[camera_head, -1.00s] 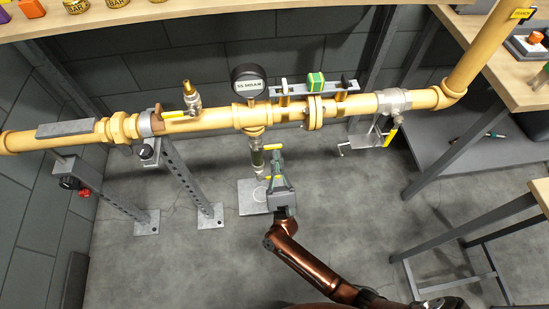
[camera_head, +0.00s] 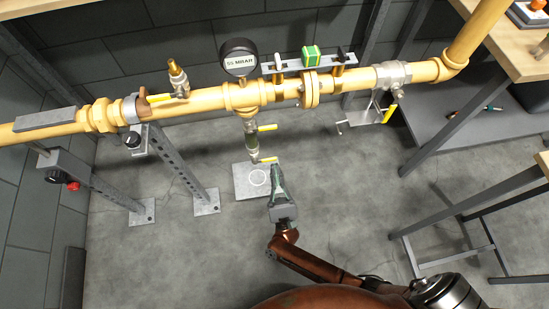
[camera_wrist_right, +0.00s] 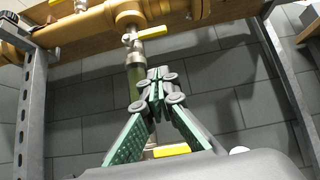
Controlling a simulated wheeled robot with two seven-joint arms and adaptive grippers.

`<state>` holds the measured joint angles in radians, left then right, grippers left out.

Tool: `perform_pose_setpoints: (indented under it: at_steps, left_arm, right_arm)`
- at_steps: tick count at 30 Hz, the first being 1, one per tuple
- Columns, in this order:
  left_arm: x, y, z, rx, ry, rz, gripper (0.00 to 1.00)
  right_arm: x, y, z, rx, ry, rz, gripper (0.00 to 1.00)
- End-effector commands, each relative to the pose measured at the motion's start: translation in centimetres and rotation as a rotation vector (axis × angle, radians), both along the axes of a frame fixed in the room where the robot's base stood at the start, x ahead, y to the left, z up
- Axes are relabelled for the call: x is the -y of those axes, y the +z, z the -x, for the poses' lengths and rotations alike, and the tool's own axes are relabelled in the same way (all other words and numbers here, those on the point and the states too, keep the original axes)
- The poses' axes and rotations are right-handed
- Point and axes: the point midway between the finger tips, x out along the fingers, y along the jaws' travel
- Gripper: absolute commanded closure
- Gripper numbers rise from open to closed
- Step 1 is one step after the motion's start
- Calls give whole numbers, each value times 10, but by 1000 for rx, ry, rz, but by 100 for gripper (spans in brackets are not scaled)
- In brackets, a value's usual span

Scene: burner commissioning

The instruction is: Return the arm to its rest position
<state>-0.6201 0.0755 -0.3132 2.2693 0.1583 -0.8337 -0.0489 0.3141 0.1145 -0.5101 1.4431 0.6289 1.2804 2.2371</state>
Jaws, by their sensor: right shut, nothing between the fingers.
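My right gripper (camera_head: 275,172) is in the head view below the yellow pipe, beside the lower end of the vertical branch. It is shut and empty. In the right wrist view its green fingers (camera_wrist_right: 155,85) meet at the tips, in front of the branch pipe. My right arm comes in from the lower right of the head view, its bronze links bent at the elbow. My left gripper is in neither view.
The yellow pipe (camera_head: 205,101) crosses the scene with a round gauge (camera_head: 238,59). A vertical branch (camera_head: 252,137) with yellow-handled valves hangs above a grey floor plate (camera_head: 246,188). Steel posts (camera_head: 182,166) stand left. A wooden table (camera_head: 515,55) is at right. Floor in front is open.

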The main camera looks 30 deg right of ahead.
Motion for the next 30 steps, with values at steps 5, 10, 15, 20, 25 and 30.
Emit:
perform_pose_setpoints:
  at_steps: [5, 10, 15, 20, 25, 30]
  left_arm:
    - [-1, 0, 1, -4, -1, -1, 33]
    - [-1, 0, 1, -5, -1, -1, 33]
    - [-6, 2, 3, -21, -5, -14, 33]
    - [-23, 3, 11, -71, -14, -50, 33]
    - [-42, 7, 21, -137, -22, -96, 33]
    - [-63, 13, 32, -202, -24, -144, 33]
  right_arm:
    - [-1, -5, 5, 0, 0, 0, 100]
    - [-1, -5, 5, -1, 0, 1, 100]
    - [-8, -12, 1, -86, -18, 102, 100]
    - [-27, -37, -4, -292, -55, 412, 100]
    - [-40, -80, 6, -501, -72, 853, 100]
    - [-36, -131, 39, -653, -45, 1331, 100]
